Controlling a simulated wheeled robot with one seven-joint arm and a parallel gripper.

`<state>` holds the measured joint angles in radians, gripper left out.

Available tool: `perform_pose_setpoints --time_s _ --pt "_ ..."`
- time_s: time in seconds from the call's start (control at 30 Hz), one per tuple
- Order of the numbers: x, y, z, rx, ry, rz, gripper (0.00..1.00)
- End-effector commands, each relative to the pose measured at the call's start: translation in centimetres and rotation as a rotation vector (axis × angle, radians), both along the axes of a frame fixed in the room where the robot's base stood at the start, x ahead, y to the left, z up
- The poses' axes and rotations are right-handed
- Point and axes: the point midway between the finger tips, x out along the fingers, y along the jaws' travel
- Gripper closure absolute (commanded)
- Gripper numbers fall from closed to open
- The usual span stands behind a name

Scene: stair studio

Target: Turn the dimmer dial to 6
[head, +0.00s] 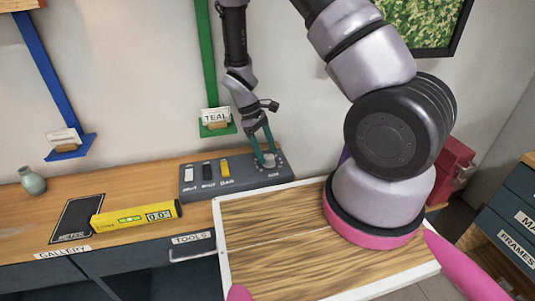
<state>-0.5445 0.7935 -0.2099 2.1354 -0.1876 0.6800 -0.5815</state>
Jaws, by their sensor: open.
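The dimmer dial (269,160) is a small pale round knob at the right end of a dark grey control box (230,178) on the wooden counter. Small marks surround the dial, but they are too small to read. My gripper (264,157) points down at the dial with its teal fingers apart, one on each side of the knob or very close to it. I cannot tell whether the fingers touch it. The box also carries a white, a black and a yellow switch to the left of the dial.
A yellow level (136,216) reading about 0.0 and a dark METER mat (77,219) lie left on the counter. A small vase (33,181) stands at far left. A white-edged wooden tray surface (265,270) is in front. A red box (452,170) is at right.

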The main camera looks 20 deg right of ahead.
Motion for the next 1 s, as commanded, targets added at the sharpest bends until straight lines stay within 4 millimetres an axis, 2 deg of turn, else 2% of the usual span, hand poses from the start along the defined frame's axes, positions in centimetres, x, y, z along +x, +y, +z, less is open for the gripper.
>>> perform_pose_setpoints --time_s 0.13,0.43,0.47,0.6,0.63,0.67,0.83,1.0 --pt "-0.35 -0.34 -1.13 0.0 0.001 -0.001 0.24" --pt "-0.41 -0.41 -1.35 0.0 -0.001 -0.002 0.24" --pt "-0.41 -0.41 -1.35 0.0 -0.001 -0.002 0.28" --pt "-0.41 -0.4 -1.34 0.0 -0.001 -0.001 0.81" --pt "-0.41 -0.4 -1.34 0.0 -0.001 -0.001 0.93" --pt "-0.41 -0.39 -1.34 0.0 -0.001 -0.001 1.0" --pt "-0.34 -0.49 -1.34 0.002 -0.001 -0.049 1.0" --pt "-0.25 -0.65 -1.34 0.002 -0.001 -0.264 1.0"
